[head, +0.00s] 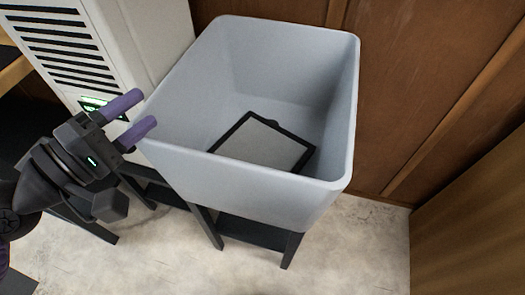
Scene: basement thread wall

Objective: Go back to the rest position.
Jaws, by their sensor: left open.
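My left gripper (130,118) comes in from the left of the head view. Its two purple fingers are apart, with nothing between them. The fingers are beside the left rim of a grey tub (190,160), and the lower finger overlaps the tub's edge in the picture; I cannot tell if they touch. My right gripper is not in the view.
The deep tub stands on dark legs (207,228). A flat grey panel with a black frame (262,146) lies inside it. A white vented cabinet (152,40) stands at the left. Brown wood panelling (430,70) is behind. The pale floor (350,250) is clear in front.

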